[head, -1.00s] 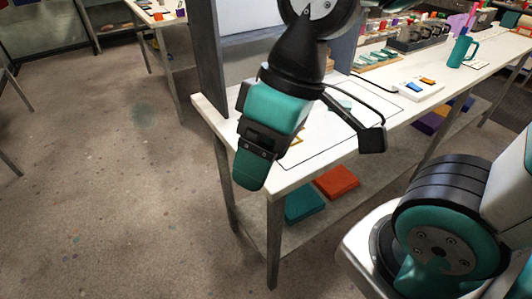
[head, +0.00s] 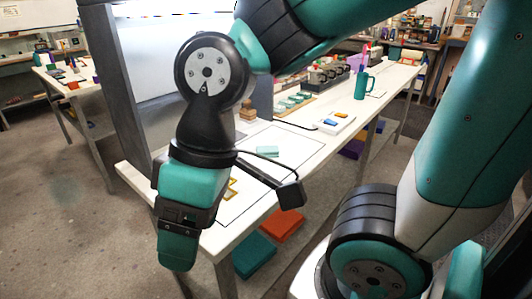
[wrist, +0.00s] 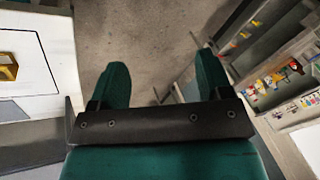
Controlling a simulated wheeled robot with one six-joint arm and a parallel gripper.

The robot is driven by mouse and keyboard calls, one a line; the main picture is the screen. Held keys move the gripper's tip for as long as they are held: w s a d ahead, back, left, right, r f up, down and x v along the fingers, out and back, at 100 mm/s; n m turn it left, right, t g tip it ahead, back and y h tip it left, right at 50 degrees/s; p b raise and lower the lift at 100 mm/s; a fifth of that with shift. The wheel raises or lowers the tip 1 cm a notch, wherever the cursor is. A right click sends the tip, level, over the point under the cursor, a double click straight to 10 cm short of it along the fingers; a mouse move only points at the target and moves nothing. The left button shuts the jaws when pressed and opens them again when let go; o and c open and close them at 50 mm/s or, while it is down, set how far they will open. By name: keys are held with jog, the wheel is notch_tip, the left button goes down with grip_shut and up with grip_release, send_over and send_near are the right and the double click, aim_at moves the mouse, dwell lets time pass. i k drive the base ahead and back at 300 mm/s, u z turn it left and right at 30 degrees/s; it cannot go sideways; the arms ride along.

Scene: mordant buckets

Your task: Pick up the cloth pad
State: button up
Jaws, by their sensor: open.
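A small flat teal pad (head: 267,152) lies on the white table inside a thin black outline in the head view; it looks like the cloth pad, though its material is hard to tell. My gripper (head: 178,256) hangs pointing down off the table's near left corner, to the left of the pad and nearer the camera. In the wrist view my gripper (wrist: 162,78) has its two teal fingers spread apart with only floor between them. The pad is not seen in the wrist view.
A yellow frame-like object (head: 232,187) lies by the table's near left edge; a yellow object also shows in the wrist view (wrist: 8,67). Folded teal (head: 252,254) and orange (head: 283,225) pieces lie below.

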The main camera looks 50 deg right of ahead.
aim_at(273, 151)
jog(key=k, duration=0.5)
jog(key=z, duration=1.6)
jog(key=i, duration=1)
jog(key=u, duration=1.6)
